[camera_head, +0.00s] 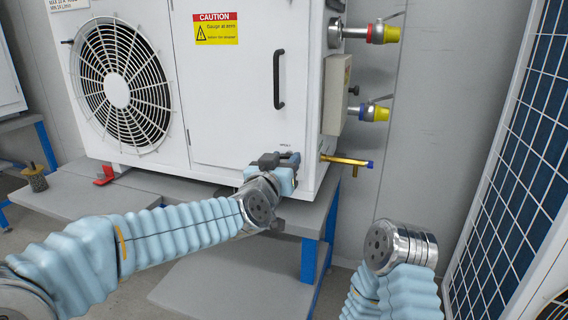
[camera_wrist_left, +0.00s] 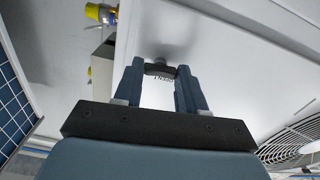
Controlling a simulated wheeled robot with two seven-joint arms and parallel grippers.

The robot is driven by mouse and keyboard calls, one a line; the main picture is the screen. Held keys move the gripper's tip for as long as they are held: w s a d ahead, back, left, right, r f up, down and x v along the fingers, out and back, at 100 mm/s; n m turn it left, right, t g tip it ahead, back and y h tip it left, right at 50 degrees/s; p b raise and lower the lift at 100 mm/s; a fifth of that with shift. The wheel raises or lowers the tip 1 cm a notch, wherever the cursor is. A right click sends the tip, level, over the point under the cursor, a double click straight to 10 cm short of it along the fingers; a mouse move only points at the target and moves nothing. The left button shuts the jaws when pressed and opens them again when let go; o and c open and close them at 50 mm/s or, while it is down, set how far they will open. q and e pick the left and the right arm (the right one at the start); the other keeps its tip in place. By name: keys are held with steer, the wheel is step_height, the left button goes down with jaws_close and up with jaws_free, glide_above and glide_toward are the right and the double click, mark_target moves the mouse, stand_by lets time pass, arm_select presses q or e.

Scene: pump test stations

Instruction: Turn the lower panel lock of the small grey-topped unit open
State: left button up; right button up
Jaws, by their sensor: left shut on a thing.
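A white unit (camera_head: 225,110) with a fan grille on its left and a door panel on its right stands on a grey bench; its top is out of frame. My left gripper (camera_head: 284,158) is at the lower right of the door panel and hides the lock there. In the left wrist view the dark panel lock (camera_wrist_left: 160,69) sits between the two fingertips of my left gripper (camera_wrist_left: 161,76), which are shut on it. Small lettering that seems to read OPEN shows beside it. How far the lock is turned cannot be told. My right gripper is not in view.
A black door handle (camera_head: 279,80) is above the lock. A brass pipe (camera_head: 345,160), a beige box (camera_head: 337,95) and valves with yellow caps (camera_head: 376,112) stick out on the unit's right side. A blue-gridded panel (camera_head: 515,150) stands at the right. The grey bench (camera_head: 90,197) runs below.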

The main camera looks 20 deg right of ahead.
arm_select(q)
steer(key=shift+n+b, duration=2.95)
steer(key=shift+n, duration=5.15)
steer(key=o, duration=1.1)
steer(key=shift+c, duration=0.2)
